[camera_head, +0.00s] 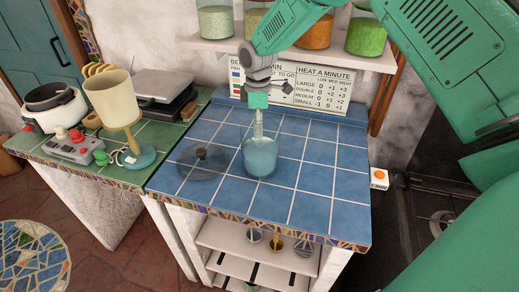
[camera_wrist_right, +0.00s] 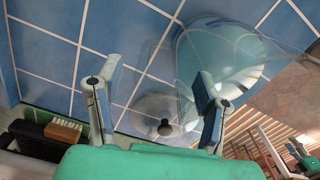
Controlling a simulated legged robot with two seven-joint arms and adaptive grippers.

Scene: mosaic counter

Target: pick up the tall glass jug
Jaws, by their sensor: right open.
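The tall glass jug (camera_head: 261,160) is clear and blue-tinted and stands upright on the blue tiled counter (camera_head: 325,185). My right gripper (camera_head: 258,128) points down at the top of the jug in the head view. In the right wrist view, my right gripper (camera_wrist_right: 156,78) is open with nothing held. The jug (camera_wrist_right: 235,62) lies mostly to the right there, overlapped by the right-hand finger. I cannot tell whether that finger is inside the jug or in front of it. My left gripper is not in view.
A clear lid with a dark knob (camera_head: 201,153) lies left of the jug; it also shows in the right wrist view (camera_wrist_right: 165,128). A shelf (camera_head: 300,52) with jars is behind.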

